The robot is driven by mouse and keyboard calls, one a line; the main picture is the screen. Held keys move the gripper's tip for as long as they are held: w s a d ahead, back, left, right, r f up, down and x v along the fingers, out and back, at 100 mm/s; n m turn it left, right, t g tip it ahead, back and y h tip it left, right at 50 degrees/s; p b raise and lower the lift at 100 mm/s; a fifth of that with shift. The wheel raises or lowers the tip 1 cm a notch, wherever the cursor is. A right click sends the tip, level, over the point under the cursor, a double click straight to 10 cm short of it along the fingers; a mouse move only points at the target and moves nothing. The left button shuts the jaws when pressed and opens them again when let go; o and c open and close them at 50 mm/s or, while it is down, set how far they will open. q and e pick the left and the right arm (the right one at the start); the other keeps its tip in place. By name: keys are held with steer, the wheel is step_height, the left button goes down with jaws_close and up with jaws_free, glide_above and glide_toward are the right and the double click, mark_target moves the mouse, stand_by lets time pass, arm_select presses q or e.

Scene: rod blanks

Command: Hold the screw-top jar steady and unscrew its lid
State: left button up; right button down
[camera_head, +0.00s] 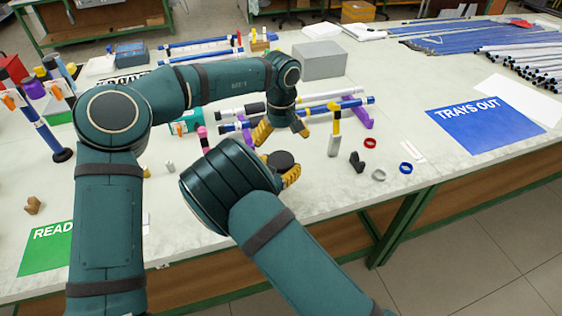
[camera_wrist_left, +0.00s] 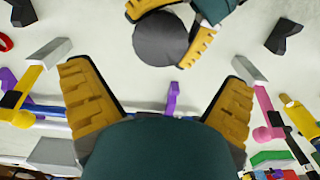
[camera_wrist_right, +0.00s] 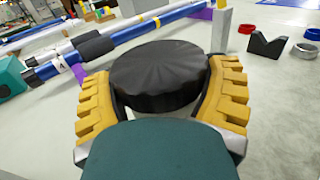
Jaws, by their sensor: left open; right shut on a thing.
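The screw-top jar shows mainly as its round black lid (camera_head: 283,161) near the middle of the table. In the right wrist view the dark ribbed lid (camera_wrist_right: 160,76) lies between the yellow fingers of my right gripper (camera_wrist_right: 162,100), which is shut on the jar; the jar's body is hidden. My left gripper (camera_head: 281,130) is open and empty, above and behind the jar in the head view. In the left wrist view its two fingers (camera_wrist_left: 160,105) are spread wide, and the lid (camera_wrist_left: 160,38) lies beyond them, apart from them.
Blue and white rods (camera_head: 300,115) rest on purple supports behind the jar. Red (camera_head: 370,143), blue (camera_head: 406,168) and grey rings (camera_head: 378,175) and a black V-block (camera_head: 357,161) lie to the right. A blue TRAYS OUT mat (camera_head: 485,124) lies farther right; the front right table is fairly clear.

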mark_target(281, 159)
arm_select(q)
steer(key=m, duration=0.5)
steer(key=shift+r, duration=0.15)
steer(key=m, duration=0.3)
steer(key=shift+f, duration=3.95)
steer(key=shift+c, duration=0.3)
steer(key=c, duration=1.1)
arm_select(e)
jaws_free()
